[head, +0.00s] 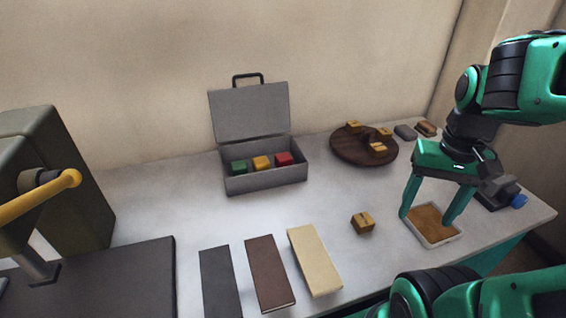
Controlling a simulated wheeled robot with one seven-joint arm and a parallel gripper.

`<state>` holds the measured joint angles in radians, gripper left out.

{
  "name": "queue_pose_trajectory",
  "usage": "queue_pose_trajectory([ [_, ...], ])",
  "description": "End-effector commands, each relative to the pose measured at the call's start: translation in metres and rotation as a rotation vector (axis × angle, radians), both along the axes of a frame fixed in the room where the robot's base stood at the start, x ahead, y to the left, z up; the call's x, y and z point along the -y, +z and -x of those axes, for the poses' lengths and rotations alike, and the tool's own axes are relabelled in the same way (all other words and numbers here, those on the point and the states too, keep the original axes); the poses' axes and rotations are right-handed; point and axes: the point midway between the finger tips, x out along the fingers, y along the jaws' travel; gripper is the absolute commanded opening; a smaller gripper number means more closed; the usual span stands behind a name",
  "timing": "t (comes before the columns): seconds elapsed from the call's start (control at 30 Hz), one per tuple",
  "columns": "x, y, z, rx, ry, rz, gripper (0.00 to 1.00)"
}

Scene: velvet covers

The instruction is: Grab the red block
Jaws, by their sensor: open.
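The red block (284,159) sits inside an open grey case (264,182), at the right end of a row with a yellow block (261,163) and a green block (239,167). The case stands near the back wall with its lid (250,113) raised. My gripper (424,219) is open and empty, fingers pointing down. It is to the right of the case and appears over or near a small tray (436,241) with a brown-orange inside. It is well apart from the red block.
A small wooden cube (362,222) lies in the middle right of the table (205,212). A round dark board (350,155) with several small yellowish pieces stands right of the case. Three flat slabs, dark grey (220,282), brown (269,272) and cream (314,259), lie in front.

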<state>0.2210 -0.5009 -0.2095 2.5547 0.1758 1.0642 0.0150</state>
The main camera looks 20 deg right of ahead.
Motion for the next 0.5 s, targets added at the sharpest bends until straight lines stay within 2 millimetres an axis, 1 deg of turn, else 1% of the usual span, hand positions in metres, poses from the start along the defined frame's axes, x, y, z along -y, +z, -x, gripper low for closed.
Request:
queue_pose_trajectory([
  [0.07, 0.0, 0.005, -0.017, -0.002, -0.025, -0.001, 0.61],
  [0.17, -0.003, 0.013, -0.05, -0.001, -0.083, -0.007, 0.61],
  [0.2, -0.004, 0.017, -0.066, 0.0, -0.112, -0.011, 0.61],
  [0.27, -0.008, 0.021, -0.09, 0.002, -0.156, -0.021, 0.61],
  [0.3, -0.01, 0.024, -0.107, 0.003, -0.186, -0.027, 0.61],
  [0.47, -0.024, 0.028, -0.172, -0.004, -0.302, -0.062, 0.61],
  [0.5, -0.028, 0.028, -0.188, -0.006, -0.332, -0.073, 0.61],
])
